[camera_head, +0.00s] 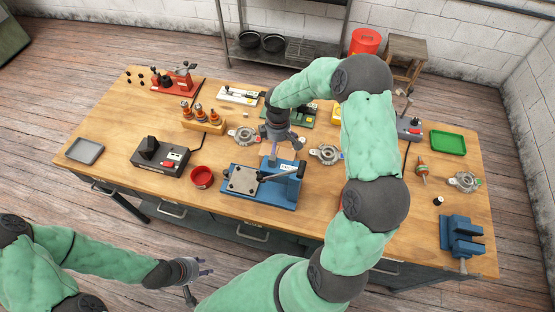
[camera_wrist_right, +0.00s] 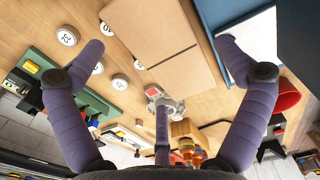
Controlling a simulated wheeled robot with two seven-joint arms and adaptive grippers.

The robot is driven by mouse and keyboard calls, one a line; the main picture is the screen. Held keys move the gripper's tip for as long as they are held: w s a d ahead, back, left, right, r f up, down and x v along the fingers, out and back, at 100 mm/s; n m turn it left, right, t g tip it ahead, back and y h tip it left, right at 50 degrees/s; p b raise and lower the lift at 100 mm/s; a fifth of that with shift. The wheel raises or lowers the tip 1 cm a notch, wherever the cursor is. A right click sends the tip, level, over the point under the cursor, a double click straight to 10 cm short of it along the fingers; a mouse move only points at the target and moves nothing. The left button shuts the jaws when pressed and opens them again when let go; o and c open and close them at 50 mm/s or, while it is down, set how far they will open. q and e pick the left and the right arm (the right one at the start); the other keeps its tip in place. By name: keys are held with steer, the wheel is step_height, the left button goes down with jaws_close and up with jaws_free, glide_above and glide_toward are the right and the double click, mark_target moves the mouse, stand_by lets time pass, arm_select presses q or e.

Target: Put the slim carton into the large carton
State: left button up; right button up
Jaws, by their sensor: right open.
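In the right wrist view, a plain brown cardboard surface (camera_wrist_right: 160,40) with a seam across it lies beyond my spread fingers. I cannot tell whether it is the slim carton, the large carton or both. In the head view the right gripper (camera_head: 283,143) hangs above the bench behind the blue fixture. My left gripper (camera_head: 203,272) is open and empty, in front of the bench.
The blue fixture (camera_head: 240,182) and a red bowl (camera_head: 202,178) stand at the front middle. A blue vise (camera_head: 460,238), a green tray (camera_head: 448,143) and a grey tray (camera_head: 84,151) are at the sides. Several numbered white discs (camera_wrist_right: 67,36) lie by the cardboard.

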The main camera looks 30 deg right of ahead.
step_height(320, 180, down, 8)
steer(key=shift+r, duration=0.15)
steer(key=shift+s+r, duration=0.1)
steer(key=shift+r, duration=0.05)
steer(key=c, duration=1.4)
